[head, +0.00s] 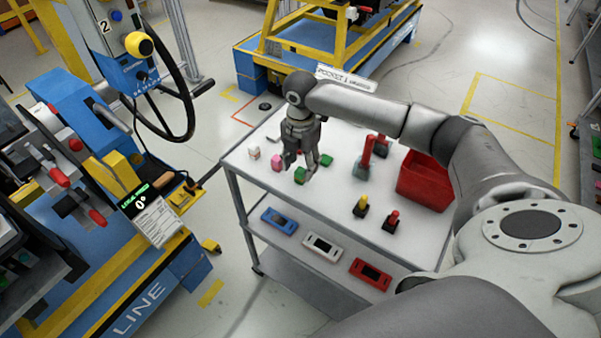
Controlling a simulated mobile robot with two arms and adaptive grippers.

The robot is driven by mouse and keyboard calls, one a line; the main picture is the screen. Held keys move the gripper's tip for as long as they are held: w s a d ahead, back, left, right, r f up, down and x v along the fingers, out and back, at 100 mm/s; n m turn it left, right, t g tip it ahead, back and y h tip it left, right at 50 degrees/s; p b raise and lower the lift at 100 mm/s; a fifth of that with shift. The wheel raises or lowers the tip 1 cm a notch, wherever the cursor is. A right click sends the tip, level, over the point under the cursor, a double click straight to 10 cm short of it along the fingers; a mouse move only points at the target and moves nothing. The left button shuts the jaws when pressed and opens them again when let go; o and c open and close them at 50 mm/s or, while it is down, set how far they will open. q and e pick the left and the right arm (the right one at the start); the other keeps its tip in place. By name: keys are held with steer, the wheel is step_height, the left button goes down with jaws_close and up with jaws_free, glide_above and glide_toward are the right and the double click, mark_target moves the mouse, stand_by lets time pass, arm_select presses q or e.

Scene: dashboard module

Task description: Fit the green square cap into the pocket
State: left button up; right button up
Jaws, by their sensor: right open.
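Two green pieces are on the white cart top in the head view: a blocky green one (299,176) and a flatter green one (327,160) just right of it. I cannot tell for certain which is the square cap. My right gripper (300,167) points down over the cart's left part, its fingers apart. The blocky green piece shows right at its fingertips; I cannot tell whether they touch it. The flatter piece is just right of the fingers. I cannot make out the pocket clearly. My left gripper is not in view.
The cart (240,158) also holds a pink piece (277,163), a red bin (424,183), a red-handled piece (366,155) and yellow (361,207) and red (392,221) knobs. Its lower shelf holds blue, white and red modules.

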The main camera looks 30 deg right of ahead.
steer(key=shift+f, duration=1.45)
steer(key=c, duration=0.9)
steer(key=shift+o, duration=0.2)
steer(key=shift+r, duration=0.1)
